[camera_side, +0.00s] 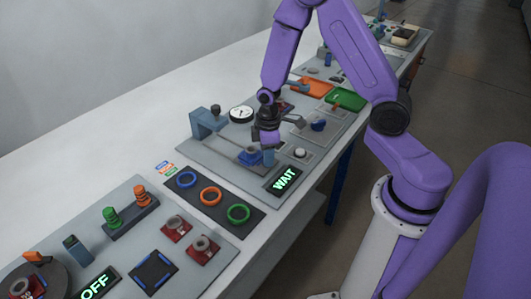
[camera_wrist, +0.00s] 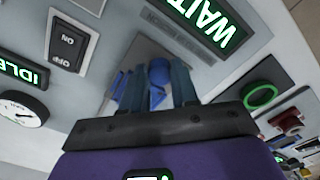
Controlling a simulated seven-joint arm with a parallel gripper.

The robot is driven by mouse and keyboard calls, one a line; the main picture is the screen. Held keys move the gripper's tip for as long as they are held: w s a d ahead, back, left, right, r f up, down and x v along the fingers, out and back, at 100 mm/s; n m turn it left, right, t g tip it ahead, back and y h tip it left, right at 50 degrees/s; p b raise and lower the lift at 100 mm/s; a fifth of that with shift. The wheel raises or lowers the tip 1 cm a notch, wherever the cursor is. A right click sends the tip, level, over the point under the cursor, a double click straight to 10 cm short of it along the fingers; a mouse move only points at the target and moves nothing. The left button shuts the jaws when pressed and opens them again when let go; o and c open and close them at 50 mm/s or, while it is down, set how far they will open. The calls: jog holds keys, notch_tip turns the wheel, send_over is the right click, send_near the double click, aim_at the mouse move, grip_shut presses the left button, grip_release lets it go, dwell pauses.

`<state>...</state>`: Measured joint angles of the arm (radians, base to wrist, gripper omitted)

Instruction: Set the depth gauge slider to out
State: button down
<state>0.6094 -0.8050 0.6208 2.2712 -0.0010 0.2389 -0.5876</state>
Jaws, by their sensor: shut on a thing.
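My gripper (camera_side: 267,152) points down over the grey panel, beside a blue block (camera_side: 249,157). In the wrist view my gripper (camera_wrist: 157,82) has its two grey-blue fingers on either side of a round blue knob (camera_wrist: 158,68), and it is shut on it. More blue shows between the fingers below the knob. I take this blue part to be the depth gauge slider, but no label on it can be read. Its track and end marks are hidden by the fingers. A round white dial (camera_side: 241,114) sits behind it, and shows in the wrist view too (camera_wrist: 22,108).
A grey-blue bracket (camera_side: 207,121) stands left of the dial. A lit WAIT display (camera_side: 284,179) is close in front of my gripper. A panel of blue, orange and green rings (camera_side: 210,195) lies nearer the camera. An ON/OFF rocker switch (camera_wrist: 68,45) shows in the wrist view.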

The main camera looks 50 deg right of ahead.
jog(key=shift+s, duration=0.3)
jog(key=c, duration=1.1)
grip_release()
jog(key=shift+c, duration=0.2)
jog(key=shift+w+r, duration=0.1)
jog(key=shift+r, duration=0.55)
notch_tip(320, 180, up, 16)
jog(key=shift+r, duration=0.1)
